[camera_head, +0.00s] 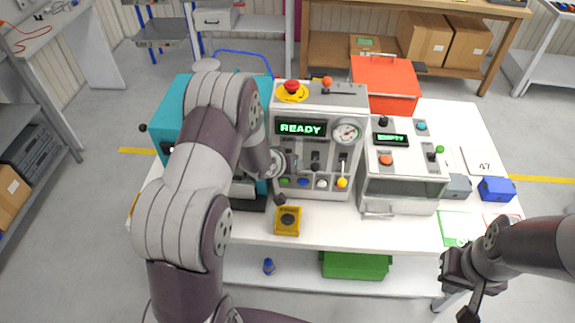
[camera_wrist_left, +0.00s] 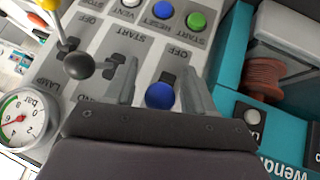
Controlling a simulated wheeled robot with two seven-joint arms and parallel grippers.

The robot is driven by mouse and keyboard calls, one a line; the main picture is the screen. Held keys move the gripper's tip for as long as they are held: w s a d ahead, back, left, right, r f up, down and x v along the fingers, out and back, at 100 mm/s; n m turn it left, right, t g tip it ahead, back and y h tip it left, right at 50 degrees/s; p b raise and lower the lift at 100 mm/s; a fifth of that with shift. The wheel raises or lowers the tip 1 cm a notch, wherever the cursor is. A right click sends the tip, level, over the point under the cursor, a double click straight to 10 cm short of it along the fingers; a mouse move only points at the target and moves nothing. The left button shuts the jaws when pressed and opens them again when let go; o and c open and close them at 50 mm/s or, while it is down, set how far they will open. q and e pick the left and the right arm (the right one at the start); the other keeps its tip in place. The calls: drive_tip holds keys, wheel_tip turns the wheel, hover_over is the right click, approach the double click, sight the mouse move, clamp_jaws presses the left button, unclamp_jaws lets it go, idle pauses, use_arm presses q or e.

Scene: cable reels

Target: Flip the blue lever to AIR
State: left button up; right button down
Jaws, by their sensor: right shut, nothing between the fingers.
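The blue lever (camera_wrist_left: 160,95) shows its round blue knob in the left wrist view, in front of a dark slot on the grey panel. An OFF label is beside its slot; I cannot read an AIR label. My left gripper (camera_wrist_left: 162,72) is open, with one finger on each side of the blue knob; I cannot tell whether either touches it. In the head view my left arm reaches the grey machine (camera_head: 357,185) and hides the blue lever. My right gripper (camera_head: 462,285) is shut and empty at the lower right, off the table's front edge.
A black-knobbed lever (camera_wrist_left: 78,65) stands close beside the left gripper. Coloured buttons and a pressure gauge (camera_wrist_left: 18,120) are on the same panel. The display (camera_head: 301,128) reads READY. A teal machine (camera_head: 172,100) is to the left. A yellow box (camera_head: 287,222) stands in front.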

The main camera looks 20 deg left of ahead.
use_arm(q)
drive_tip(key=v, duration=1.2)
drive_tip(key=shift+s+r, duration=0.2)
drive_tip(key=shift+r, duration=0.05)
